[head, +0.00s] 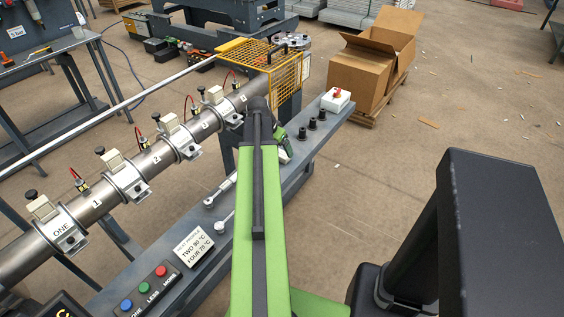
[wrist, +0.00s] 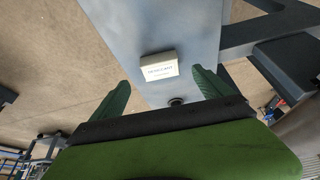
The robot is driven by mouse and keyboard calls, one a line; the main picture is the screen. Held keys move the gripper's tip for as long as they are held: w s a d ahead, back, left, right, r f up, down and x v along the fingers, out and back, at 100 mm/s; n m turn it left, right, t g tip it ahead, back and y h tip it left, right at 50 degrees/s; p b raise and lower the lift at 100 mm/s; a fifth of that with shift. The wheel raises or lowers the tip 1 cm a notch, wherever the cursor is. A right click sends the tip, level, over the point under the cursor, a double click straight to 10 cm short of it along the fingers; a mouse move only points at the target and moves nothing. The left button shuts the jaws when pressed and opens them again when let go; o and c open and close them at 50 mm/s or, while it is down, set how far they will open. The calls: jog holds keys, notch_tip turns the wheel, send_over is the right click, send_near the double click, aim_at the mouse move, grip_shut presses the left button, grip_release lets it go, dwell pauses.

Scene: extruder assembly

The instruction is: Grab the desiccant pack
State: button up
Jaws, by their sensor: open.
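The desiccant pack (wrist: 159,66) is a small white packet with printed lettering. In the wrist view it lies on the grey bench top, ahead of and between my fingers. My gripper (wrist: 160,88) is open, with one green finger on each side and nothing between the tips. The pack appears just beyond the fingertips, apart from them. In the head view my green arm reaches over the bench, and my gripper (head: 282,142) is mostly hidden behind it. I cannot make out the pack there.
The grey bench (head: 213,212) carries several black knobs (head: 312,123), a white box with a red button (head: 336,99), a sign (head: 194,247) and a button panel (head: 147,290). The steel extruder barrel (head: 150,160) with clamps runs alongside on the left. A yellow cage (head: 285,75) stands behind.

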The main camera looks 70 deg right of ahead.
aim_at(281, 154)
jog(key=b+x, duration=0.5)
jog(key=shift+f, duration=0.2)
jog(key=shift+r, duration=0.2)
jog(key=c, duration=1.5)
